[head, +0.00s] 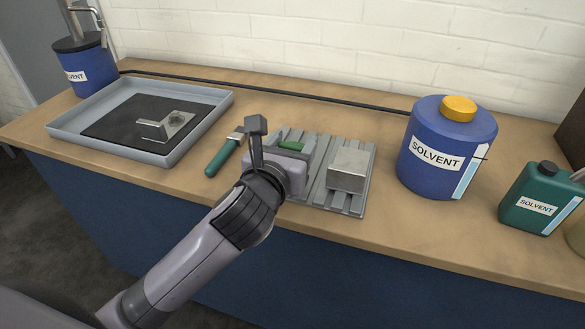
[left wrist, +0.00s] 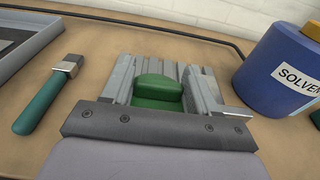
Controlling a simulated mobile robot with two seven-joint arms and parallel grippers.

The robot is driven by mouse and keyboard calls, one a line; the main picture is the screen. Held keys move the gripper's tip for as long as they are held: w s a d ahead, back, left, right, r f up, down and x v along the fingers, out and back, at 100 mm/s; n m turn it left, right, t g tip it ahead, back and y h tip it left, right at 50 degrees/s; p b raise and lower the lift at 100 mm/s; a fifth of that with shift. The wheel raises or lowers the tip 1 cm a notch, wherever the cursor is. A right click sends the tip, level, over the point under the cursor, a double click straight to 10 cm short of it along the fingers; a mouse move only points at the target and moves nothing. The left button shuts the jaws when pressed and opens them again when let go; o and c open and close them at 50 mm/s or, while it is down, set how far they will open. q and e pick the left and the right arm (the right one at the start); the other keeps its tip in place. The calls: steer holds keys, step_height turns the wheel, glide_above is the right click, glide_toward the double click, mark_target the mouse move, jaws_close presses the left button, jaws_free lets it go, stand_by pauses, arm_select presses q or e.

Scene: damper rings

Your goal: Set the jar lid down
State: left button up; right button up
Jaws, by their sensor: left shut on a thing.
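My left gripper (head: 290,158) is over the left part of a grey slatted rack (head: 357,203). It is shut on a green piece (left wrist: 158,88), which shows just beyond the dark bar of the gripper in the left wrist view. A sliver of the green piece also shows in the head view (head: 292,146). Its lower part is hidden, so I cannot tell whether it touches the rack. Its outline is rounded and stepped; I cannot confirm from its shape that it is the jar lid. My right gripper is not in view.
A metal block (head: 347,170) sits on the rack's right part. A teal-handled tool (head: 224,155) lies left of the rack. A grey tray (head: 190,125) holds a dark mat and metal bracket. A blue solvent container (head: 440,175) and green can (head: 536,205) stand right. Bare wood lies between rack and blue container.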

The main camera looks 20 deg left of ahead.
arm_select(q)
steer(key=shift+f+b, duration=0.65)
steer(key=shift+f, duration=1.6)
steer(key=shift+f, duration=0.15)
steer(key=o, duration=1)
